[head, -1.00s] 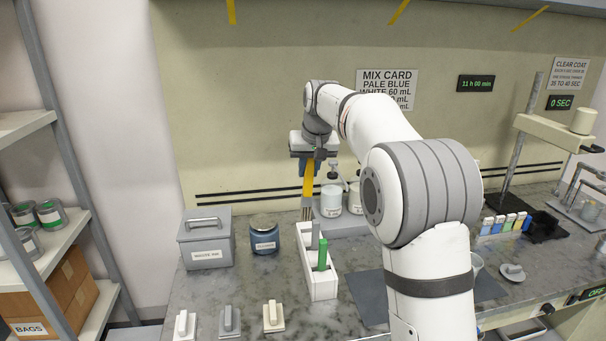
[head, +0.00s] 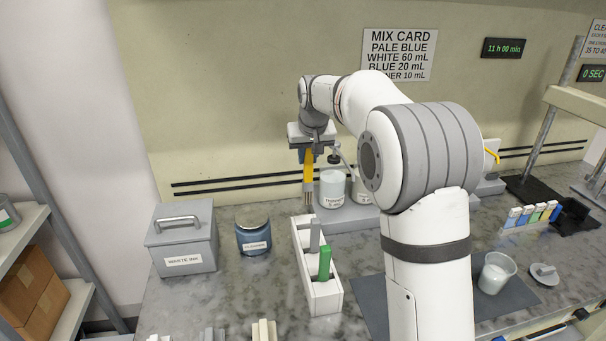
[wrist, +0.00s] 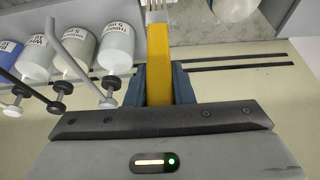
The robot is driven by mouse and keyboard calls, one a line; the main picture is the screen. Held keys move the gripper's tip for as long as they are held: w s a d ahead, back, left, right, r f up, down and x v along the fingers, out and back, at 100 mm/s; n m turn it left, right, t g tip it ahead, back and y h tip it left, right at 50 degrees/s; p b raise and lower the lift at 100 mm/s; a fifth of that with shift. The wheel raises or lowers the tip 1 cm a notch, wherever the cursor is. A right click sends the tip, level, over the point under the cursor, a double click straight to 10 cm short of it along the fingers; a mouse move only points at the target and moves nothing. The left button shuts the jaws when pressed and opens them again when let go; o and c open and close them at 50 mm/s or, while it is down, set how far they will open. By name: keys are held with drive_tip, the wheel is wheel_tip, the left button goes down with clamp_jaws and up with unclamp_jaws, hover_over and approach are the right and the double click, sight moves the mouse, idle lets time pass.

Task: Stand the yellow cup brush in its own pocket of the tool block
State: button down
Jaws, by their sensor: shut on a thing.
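My gripper (head: 309,156) is shut on the yellow cup brush (head: 308,172), which hangs upright with its bristles down. The brush also shows between the jaws in the wrist view (wrist: 158,62), its bristle end cut off at the top edge. The white tool block (head: 323,292) stands on the bench below.
A white thinner bottle (head: 332,190) stands close to the right of the brush on a grey stand. A blue jar (head: 253,234) and a grey lidded box (head: 184,240) are left of the block. A cup (head: 494,274) sits on a dark mat at right.

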sight(307, 199)
wheel_tip(307, 199, down, 4)
drive_tip(key=shift+w+a+r+b, duration=0.1)
drive_tip(key=shift+w+b, duration=0.05)
drive_tip(key=shift+b, duration=0.4)
drive_tip(key=shift+f, duration=0.5)
drive_tip(key=shift+a+f+b, duration=0.1)
drive_tip(key=shift+f+b, duration=1.25)
drive_tip(key=shift+f, duration=0.1)
drive_tip(key=shift+s+r, duration=0.1)
drive_tip(key=shift+s, duration=0.1)
drive_tip(key=shift+f+b, duration=1.15)
drive_tip(key=shift+f, duration=0.65)
drive_tip(key=shift+f, duration=0.1)
drive_tip(key=shift+f+b, duration=1.6)
drive_tip(key=shift+f, duration=0.7)
